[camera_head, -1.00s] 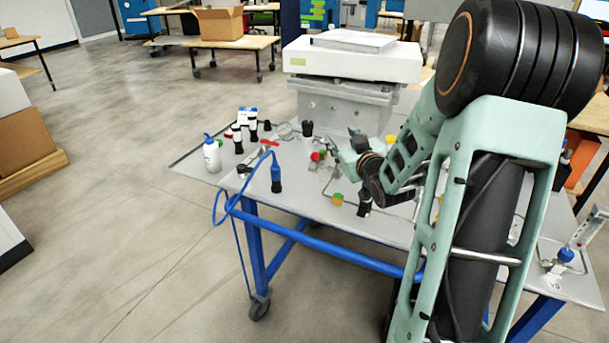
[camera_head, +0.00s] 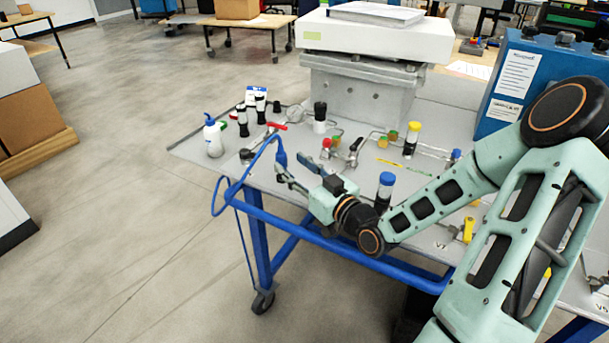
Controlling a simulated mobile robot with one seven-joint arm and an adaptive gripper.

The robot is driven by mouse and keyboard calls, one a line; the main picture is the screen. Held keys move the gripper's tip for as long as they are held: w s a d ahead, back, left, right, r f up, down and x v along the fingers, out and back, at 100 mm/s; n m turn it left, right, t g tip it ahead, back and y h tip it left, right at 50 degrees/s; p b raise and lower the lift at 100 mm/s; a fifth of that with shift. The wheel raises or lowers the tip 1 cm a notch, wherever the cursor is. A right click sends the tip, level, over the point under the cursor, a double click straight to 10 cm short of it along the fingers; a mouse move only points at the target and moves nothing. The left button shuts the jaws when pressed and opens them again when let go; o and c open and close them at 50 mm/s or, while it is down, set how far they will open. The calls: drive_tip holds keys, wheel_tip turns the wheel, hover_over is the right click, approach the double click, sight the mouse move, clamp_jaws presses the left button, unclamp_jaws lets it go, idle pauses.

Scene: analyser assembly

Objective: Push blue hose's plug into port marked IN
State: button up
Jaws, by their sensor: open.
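The blue hose (camera_head: 249,163) arcs up over the table's front left edge, with a loop hanging outside it. Its plug (camera_head: 281,153) has a blue body that stands roughly upright; its lower end is hidden or blurred by my fingers. My gripper (camera_head: 284,174) is open and reaches left to the plug's lower part, with its fingertips close around or beside it. I cannot tell whether they touch. I cannot make out a port marked IN or read such a label.
A blue box with white labels (camera_head: 541,68) stands at the right back. A grey block (camera_head: 362,92) carries a white unit (camera_head: 375,36). A white bottle (camera_head: 214,137), a blue-capped vial (camera_head: 384,190) and several small fittings crowd the table (camera_head: 240,184).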

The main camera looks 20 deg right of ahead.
sight(280, 145)
drive_tip(key=shift+x, duration=2.8)
drive_tip(key=shift+c, duration=0.5)
clamp_jaws()
drive_tip(key=shift+r, duration=0.1)
drive_tip(key=shift+r+p, duration=1.5)
drive_tip(key=shift+r, duration=0.65)
